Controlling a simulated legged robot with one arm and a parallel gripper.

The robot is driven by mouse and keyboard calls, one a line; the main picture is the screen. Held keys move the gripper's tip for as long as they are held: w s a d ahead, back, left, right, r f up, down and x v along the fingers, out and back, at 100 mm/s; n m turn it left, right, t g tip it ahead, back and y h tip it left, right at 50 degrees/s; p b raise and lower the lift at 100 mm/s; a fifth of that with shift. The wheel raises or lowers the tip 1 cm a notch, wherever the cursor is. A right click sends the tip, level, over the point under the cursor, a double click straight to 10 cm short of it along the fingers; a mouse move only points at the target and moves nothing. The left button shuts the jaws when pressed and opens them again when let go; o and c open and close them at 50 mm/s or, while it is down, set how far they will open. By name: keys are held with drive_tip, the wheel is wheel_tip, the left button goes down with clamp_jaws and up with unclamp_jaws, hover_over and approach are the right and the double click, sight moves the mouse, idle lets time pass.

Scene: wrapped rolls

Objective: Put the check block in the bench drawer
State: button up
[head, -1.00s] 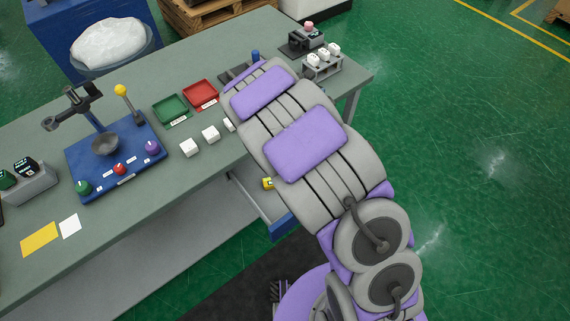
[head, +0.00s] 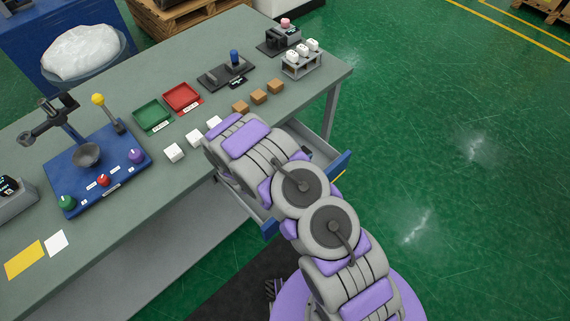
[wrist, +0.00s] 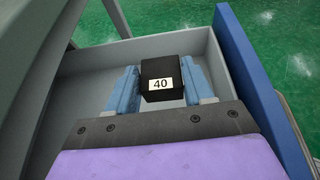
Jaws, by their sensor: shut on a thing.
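The check block (wrist: 160,80) is a black block with a white label reading 40. My gripper (wrist: 161,87) has blue fingers on either side of the block and is shut on it. In the wrist view the block is over the open bench drawer (wrist: 85,62), within its grey walls and beside its blue front. I cannot tell whether the block touches the drawer floor. In the head view the drawer's blue front (head: 341,164) sticks out from the bench's near side. My arm covers most of the drawer and hides the gripper and block there.
The grey-green bench (head: 140,195) holds white cubes (head: 174,152), wooden cubes (head: 258,96), a red tray (head: 183,97), a green tray (head: 153,115) and a white-block rack (head: 302,62). A blue fixture board (head: 105,170) stands at left. Green floor is open at right.

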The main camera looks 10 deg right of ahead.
wheel_tip(320, 180, down, 4)
drive_tip(key=shift+f+b, duration=0.2)
drive_tip(key=shift+b, duration=0.25)
drive_tip(key=shift+d+f, duration=0.15)
drive_tip(key=shift+f, duration=0.4)
drive_tip(key=shift+f+b, duration=0.5)
drive_tip(key=shift+f, duration=1.05)
drive_tip(key=shift+f, duration=0.1)
drive_tip(key=o, duration=1.1)
drive_tip(key=shift+c, duration=0.2)
